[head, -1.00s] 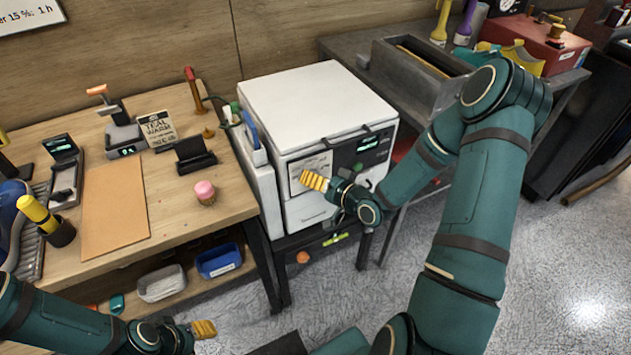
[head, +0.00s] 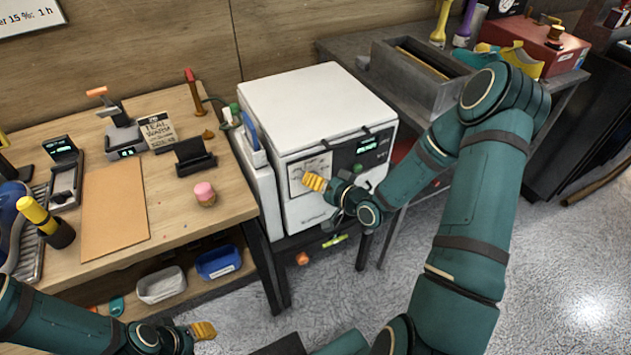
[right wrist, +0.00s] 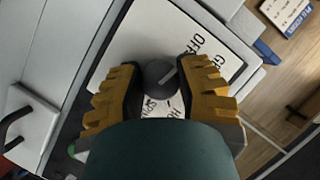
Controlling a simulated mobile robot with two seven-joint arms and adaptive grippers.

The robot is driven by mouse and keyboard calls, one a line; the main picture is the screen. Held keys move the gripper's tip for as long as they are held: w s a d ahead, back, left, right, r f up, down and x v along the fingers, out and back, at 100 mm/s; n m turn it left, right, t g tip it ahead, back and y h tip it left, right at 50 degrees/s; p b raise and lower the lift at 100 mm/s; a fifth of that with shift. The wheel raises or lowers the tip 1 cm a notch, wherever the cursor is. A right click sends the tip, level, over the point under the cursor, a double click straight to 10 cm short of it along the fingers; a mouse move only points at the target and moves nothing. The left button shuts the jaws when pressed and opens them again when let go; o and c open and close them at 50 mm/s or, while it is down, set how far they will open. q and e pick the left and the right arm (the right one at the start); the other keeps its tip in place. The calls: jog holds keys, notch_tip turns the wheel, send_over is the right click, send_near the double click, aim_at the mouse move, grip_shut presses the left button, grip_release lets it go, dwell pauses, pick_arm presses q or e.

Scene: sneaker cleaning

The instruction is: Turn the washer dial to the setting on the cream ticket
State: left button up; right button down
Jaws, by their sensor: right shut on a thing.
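The white washer (head: 318,95) stands right of the wooden bench, its front dial panel (head: 296,172) facing me. My right gripper (head: 314,182) is at that panel and hides the dial in the head view. In the right wrist view the round grey dial (right wrist: 158,75) sits between the yellow fingers of my right gripper (right wrist: 160,88), which is shut on it. The dial's pale pointer line slants to the upper right, toward the printed OFF. The cream ticket (head: 158,131) stands on the bench and reads TEAL, WARM. My left gripper (head: 203,331) is low at the front; its opening is unclear.
A blue item (head: 251,131) is on the unit at the washer's left side. A lit display (head: 367,146) is right of the dial panel. A grey workbench (head: 345,52) stands behind to the right. The floor (head: 560,250) at right is clear.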

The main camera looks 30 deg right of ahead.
jog(key=m+t+y, duration=0.1)
jog(key=m, duration=0.2)
jog(key=shift+y, duration=0.3)
jog(key=m+t, duration=0.1)
jog(key=m, duration=0.2)
jog(key=shift+t+y, duration=0.3)
jog(key=shift+y, duration=0.1)
jog(key=m+t, duration=0.1)
jog(key=m, duration=0.1)
jog(key=m+b, duration=0.1)
jog(key=m, duration=0.1)
jog(key=shift+a+m+t, duration=0.1)
jog(key=shift+m+t, duration=0.3)
jog(key=shift+r+m+t+b, duration=0.1)
jog(key=shift+m+t+b, duration=0.45)
jog(key=shift+m, duration=1.15)
jog(key=shift+w+h, duration=0.1)
jog(key=shift+h, duration=0.3)
jog(key=c, duration=0.6)
grip_release()
